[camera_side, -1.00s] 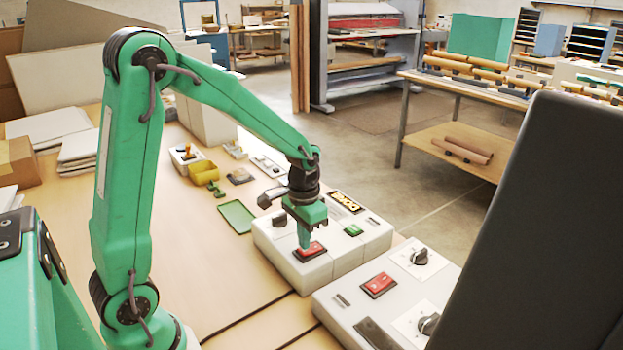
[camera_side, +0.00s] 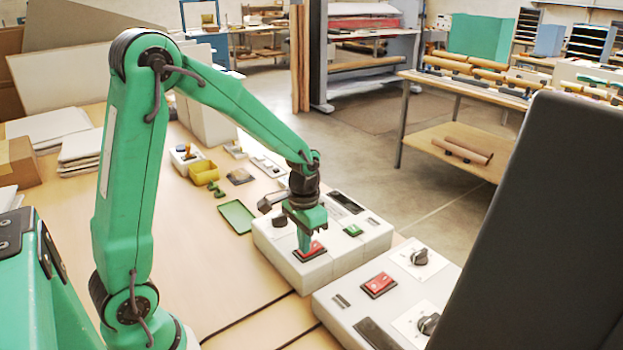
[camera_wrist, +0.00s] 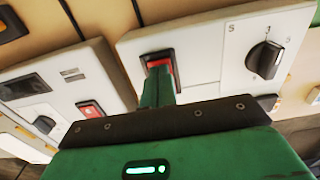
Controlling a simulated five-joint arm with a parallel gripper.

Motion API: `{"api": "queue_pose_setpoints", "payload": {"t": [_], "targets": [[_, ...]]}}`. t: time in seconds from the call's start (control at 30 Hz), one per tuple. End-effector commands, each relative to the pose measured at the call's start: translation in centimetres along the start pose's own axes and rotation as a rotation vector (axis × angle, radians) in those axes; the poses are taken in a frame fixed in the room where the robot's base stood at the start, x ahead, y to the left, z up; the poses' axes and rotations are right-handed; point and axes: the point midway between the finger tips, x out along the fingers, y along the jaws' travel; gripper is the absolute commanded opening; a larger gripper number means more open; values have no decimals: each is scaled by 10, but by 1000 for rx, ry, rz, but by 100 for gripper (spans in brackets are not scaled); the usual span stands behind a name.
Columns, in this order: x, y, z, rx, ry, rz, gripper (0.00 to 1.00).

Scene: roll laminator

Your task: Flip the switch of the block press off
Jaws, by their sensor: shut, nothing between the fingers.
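A white control box (camera_side: 283,262) under my gripper carries a red rocker switch (camera_side: 316,248) in a black frame. I cannot tell from any label whether this is the block press. My gripper (camera_side: 305,249) is shut and empty, pointing down with its fingertips at the left part of that switch, touching or very close. In the wrist view, the green fingers (camera_wrist: 158,92) reach over the red switch (camera_wrist: 155,63) and hide part of it. The box's display (camera_side: 346,202) is dark. Its black knob (camera_side: 279,221) and green button (camera_side: 353,230) also show.
A second white box (camera_side: 330,302) stands close on the right, with its own red switch (camera_side: 379,285) and two black knobs. A green tray (camera_side: 237,216) and a yellow bin (camera_side: 204,172) lie farther back.

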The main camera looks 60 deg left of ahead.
Motion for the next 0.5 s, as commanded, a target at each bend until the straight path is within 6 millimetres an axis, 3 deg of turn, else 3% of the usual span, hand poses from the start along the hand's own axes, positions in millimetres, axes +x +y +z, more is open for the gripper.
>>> {"api": "queue_pose_setpoints", "payload": {"t": [0.5], "targets": [[-22, 0, 0, 0, 3, 0, 0]]}}
